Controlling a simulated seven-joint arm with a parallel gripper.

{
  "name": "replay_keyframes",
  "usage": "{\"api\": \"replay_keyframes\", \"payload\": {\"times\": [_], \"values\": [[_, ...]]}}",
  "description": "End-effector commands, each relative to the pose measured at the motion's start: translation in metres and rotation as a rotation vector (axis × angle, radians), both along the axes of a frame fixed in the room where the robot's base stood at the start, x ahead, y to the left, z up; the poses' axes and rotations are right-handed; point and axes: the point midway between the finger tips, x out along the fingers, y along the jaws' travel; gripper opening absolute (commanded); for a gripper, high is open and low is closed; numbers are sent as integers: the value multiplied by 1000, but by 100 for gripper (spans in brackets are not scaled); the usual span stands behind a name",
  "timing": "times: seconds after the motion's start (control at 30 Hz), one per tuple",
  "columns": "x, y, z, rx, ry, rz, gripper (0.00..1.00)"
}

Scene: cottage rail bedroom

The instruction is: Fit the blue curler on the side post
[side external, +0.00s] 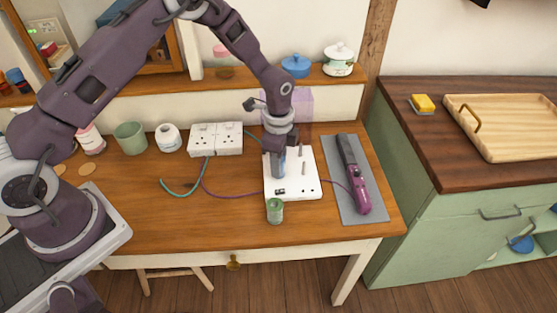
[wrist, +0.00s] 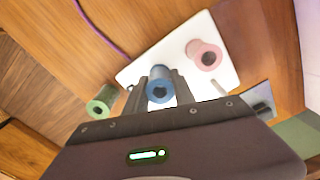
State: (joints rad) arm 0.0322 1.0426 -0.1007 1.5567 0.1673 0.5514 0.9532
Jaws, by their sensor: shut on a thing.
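The blue curler (wrist: 157,83) is a hollow tube held upright between the fingers of my gripper (side external: 279,153), which is shut on it. It also shows in the side view (side external: 281,165), low over the white base (side external: 305,187). I cannot tell whether it touches the base or surrounds a post. Thin bare posts (side external: 303,167) stand to its right on the base. A pink curler (wrist: 207,56) stands on the base beyond my gripper in the wrist view; my gripper hides it in the side view. A green curler (side external: 275,211) stands at the base's front edge.
A purple hair iron (side external: 361,190) lies on a grey mat (side external: 346,208) right of the base. White sockets (side external: 215,139) with cords stand behind left. A white jar (side external: 168,138) and green cup (side external: 130,137) are farther left. The front left tabletop is clear.

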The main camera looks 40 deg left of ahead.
Motion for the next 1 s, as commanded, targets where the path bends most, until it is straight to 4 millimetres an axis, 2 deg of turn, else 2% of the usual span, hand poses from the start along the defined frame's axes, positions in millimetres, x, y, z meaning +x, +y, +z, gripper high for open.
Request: {"api": "replay_keyframes", "payload": {"times": [0.3,0.33,0.43,0.47,0.77,1.0], "values": [[0,0,-4,-1,-1,0,0],[0,0,-4,-1,-1,0,33],[0,0,-4,-1,-1,0,52],[0,0,-4,-1,-1,1,56],[0,0,-2,-1,-1,1,56],[1,0,44,-1,-5,1,56]]}}
